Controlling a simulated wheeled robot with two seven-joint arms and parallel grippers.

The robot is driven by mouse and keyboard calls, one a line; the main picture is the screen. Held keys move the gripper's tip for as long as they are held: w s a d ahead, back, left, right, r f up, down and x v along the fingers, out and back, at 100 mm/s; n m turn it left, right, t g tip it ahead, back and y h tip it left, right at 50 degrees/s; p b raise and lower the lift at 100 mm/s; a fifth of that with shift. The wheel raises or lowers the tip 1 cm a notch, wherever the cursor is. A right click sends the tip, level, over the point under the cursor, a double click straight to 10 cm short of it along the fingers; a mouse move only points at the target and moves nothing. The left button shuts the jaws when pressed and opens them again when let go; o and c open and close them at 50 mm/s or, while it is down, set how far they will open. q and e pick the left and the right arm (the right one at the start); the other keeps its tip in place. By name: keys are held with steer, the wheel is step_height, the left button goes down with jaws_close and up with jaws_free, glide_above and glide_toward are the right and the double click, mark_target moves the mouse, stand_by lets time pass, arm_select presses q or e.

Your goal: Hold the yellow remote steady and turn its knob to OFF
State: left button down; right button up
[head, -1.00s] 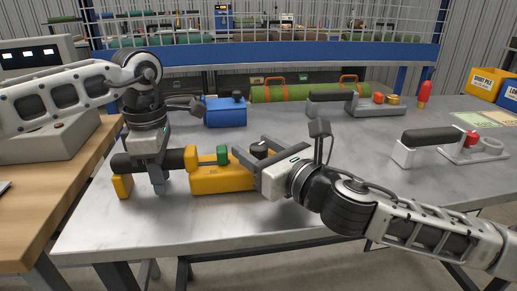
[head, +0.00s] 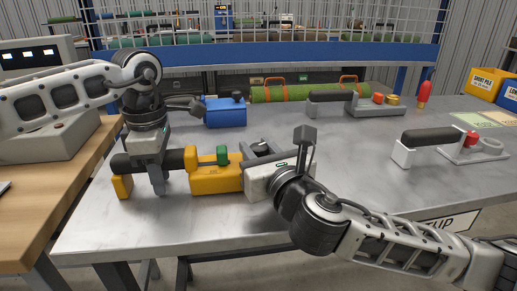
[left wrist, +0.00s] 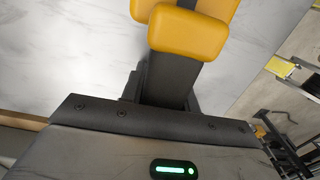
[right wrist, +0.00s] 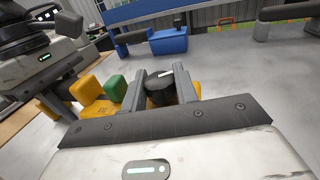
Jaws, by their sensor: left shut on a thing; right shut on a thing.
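The yellow remote (head: 215,181) lies on the grey table, with a black handle (head: 126,161) at its left and a green button (head: 222,154) on top. My left gripper (head: 158,180) is shut around the handle; the left wrist view shows the dark handle (left wrist: 172,78) running into a yellow end (left wrist: 187,32). My right gripper (head: 262,158) is at the remote's right end. In the right wrist view, its fingers (right wrist: 160,92) stand either side of the black knob (right wrist: 159,92), which has a pale pointer mark. The OFF label cannot be made out.
A blue remote (head: 225,111) stands behind the yellow one. Two grey devices with dark handles (head: 331,96) (head: 430,137) are at the back and right. A red-tipped item (head: 424,92) stands at the back. The table's middle right is clear.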

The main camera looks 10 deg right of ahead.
arm_select(q)
steer(key=shift+s+f, duration=0.15)
steer(key=shift+f, duration=0.15)
arm_select(e)
steer(key=m+h, duration=0.2)
steer(key=h, duration=0.2)
steer(key=m+h, duration=0.3)
steer(key=h, duration=0.1)
steer(key=shift+m+h, duration=0.3)
steer(key=shift+h, duration=0.4)
steer(key=o, duration=1)
steer(key=v, duration=1.2)
steer(key=shift+s, duration=0.1)
